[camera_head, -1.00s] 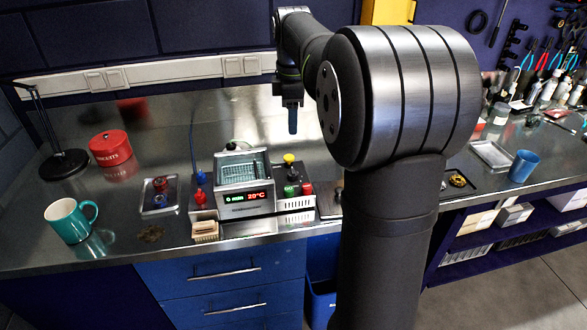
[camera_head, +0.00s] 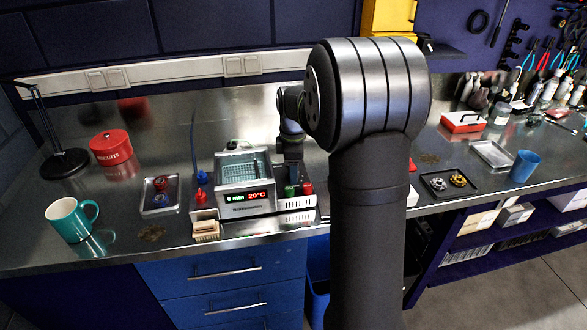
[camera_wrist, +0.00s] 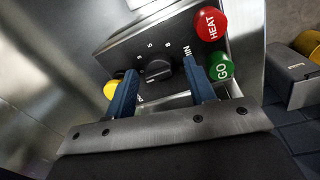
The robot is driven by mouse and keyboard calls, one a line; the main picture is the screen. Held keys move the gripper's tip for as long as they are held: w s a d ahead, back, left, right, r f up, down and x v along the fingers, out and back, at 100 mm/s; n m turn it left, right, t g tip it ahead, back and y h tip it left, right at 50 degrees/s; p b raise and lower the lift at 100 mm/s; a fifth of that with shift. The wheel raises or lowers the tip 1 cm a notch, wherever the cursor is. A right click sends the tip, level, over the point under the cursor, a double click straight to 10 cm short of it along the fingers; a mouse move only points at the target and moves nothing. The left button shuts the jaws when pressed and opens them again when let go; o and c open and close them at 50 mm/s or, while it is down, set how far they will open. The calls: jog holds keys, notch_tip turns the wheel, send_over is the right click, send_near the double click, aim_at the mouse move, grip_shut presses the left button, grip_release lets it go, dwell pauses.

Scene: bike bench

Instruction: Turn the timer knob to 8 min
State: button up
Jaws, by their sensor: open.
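The timer knob (camera_wrist: 158,70) is dark and sits on the face of a control box (camera_wrist: 122,50) with printed numbers and "MIN" around it. My gripper (camera_wrist: 160,67) is open, with one blue finger on each side of the knob in the wrist view; whether they touch it is unclear. In the head view my gripper (camera_head: 290,152) is over the right part of the bath unit (camera_head: 245,208), whose display (camera_head: 246,197) reads 0 min and 20 °C. The knob is not visible there.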

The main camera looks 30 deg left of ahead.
jog(key=shift+f, duration=0.25)
jog(key=c, duration=0.9)
jog(key=shift+c, duration=0.2)
